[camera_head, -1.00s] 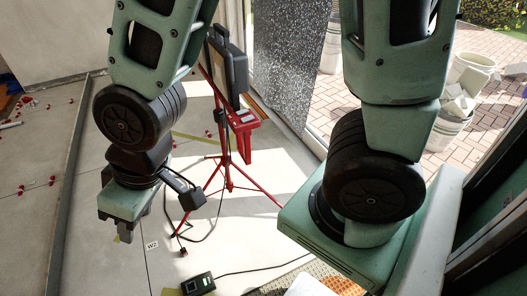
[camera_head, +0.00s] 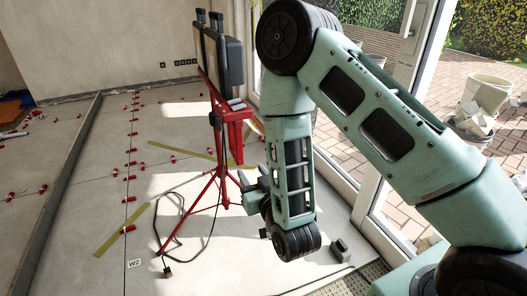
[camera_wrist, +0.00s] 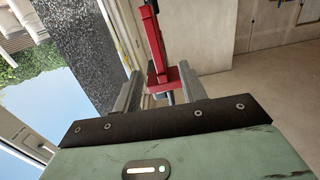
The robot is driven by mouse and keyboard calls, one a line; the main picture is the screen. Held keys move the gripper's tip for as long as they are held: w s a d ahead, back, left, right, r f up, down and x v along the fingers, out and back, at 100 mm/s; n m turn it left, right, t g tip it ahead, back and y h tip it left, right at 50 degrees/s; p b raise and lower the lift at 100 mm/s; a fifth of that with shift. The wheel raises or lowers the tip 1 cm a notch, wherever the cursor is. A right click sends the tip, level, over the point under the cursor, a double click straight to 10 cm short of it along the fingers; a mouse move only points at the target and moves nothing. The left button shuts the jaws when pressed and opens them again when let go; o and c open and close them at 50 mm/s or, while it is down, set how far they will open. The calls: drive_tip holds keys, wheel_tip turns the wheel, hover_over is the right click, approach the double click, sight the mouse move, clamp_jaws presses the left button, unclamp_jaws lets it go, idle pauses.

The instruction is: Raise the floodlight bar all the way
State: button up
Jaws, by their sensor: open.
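The floodlight stand (camera_head: 222,180) is a red tripod standing upright on the tiles left of my arm in the head view. Its bar (camera_head: 236,116) is a red piece high on the mast, beside the dark floodlight housing (camera_head: 232,62). My gripper (camera_head: 250,188) is low, just right of the stand, and partly hidden by my forearm. In the wrist view my open gripper (camera_wrist: 159,72) has its two grey fingers on either side of a red part of the stand (camera_wrist: 158,50). I cannot tell whether either finger touches it.
A black cable (camera_head: 180,222) lies on the floor by the tripod legs. Red levelling clips (camera_head: 130,178) and yellow tape (camera_head: 120,232) mark the tiles at left. A small dark box (camera_head: 340,250) is on the floor at right. A glass door (camera_head: 395,80) stands behind my arm.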

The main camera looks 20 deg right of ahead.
sight(240, 146)
drive_tip(key=b, duration=0.3)
drive_tip(key=w+b, duration=0.1)
drive_tip(key=b, duration=0.3)
drive_tip(key=w+d+b, duration=0.1)
drive_tip(key=b, duration=0.2)
drive_tip(key=shift+w+f+h, duration=0.25)
drive_tip(key=shift+f+h, duration=0.1)
drive_tip(key=shift+h, duration=0.05)
drive_tip(key=w, duration=0.5)
drive_tip(key=w+b, duration=0.1)
drive_tip(key=w, duration=0.3)
drive_tip(key=w+b, duration=0.1)
drive_tip(key=w, duration=0.4)
drive_tip(key=shift+w+r, duration=0.25)
drive_tip(key=shift+w, duration=0.05)
